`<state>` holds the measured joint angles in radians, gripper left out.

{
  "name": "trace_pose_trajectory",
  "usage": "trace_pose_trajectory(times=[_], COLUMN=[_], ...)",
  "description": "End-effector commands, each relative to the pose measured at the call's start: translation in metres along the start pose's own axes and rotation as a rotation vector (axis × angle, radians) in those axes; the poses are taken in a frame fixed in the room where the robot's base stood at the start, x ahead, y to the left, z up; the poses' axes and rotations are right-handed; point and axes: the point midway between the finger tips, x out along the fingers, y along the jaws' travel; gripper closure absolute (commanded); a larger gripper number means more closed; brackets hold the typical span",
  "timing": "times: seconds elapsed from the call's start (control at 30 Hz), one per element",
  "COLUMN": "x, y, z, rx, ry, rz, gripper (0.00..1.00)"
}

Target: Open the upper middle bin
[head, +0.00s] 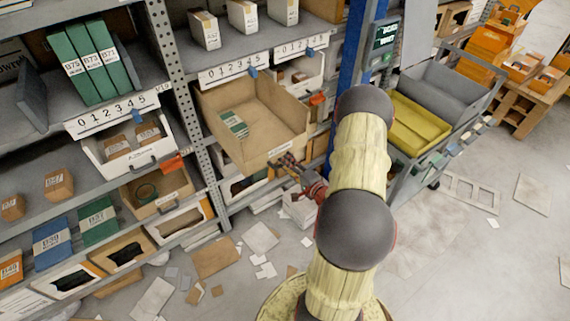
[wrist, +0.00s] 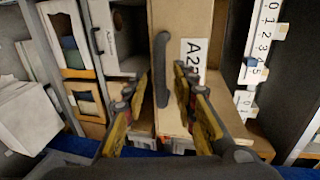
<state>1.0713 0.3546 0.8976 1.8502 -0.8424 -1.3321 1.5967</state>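The upper middle bin is a tan cardboard-coloured bin (head: 278,148) in the middle rack bay. It sticks out well past the shelf, and its inside shows with green-and-white packets (head: 233,123) in it. In the wrist view its front (wrist: 185,25) carries a dark grey handle (wrist: 163,52) and a white label beginning "A2". My gripper (head: 290,163) is at the bin's front right. In the wrist view my gripper (wrist: 161,76) has its two fingers apart, one on each side of the handle, with gaps visible. Whether a finger touches the handle cannot be told.
A white bin (head: 128,148) and other bins stand in the left bay. A grey cart (head: 445,90) with a yellow tray (head: 418,122) stands to the right. Papers and cartons litter the floor (head: 262,238) below the racks. A blue post (head: 352,50) rises near my arm.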

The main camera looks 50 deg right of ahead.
Motion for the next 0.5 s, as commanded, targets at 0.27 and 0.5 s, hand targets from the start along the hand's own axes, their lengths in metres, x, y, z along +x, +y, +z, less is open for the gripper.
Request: trace_pose_trajectory(times=[0.27,0.5], x=[-0.059,-0.092], y=[0.000,0.000], z=[-0.002,-0.001], rx=[0.002,0.001], ry=[0.006,0.003], rz=[0.000,0.001], gripper=[0.72,0.72])
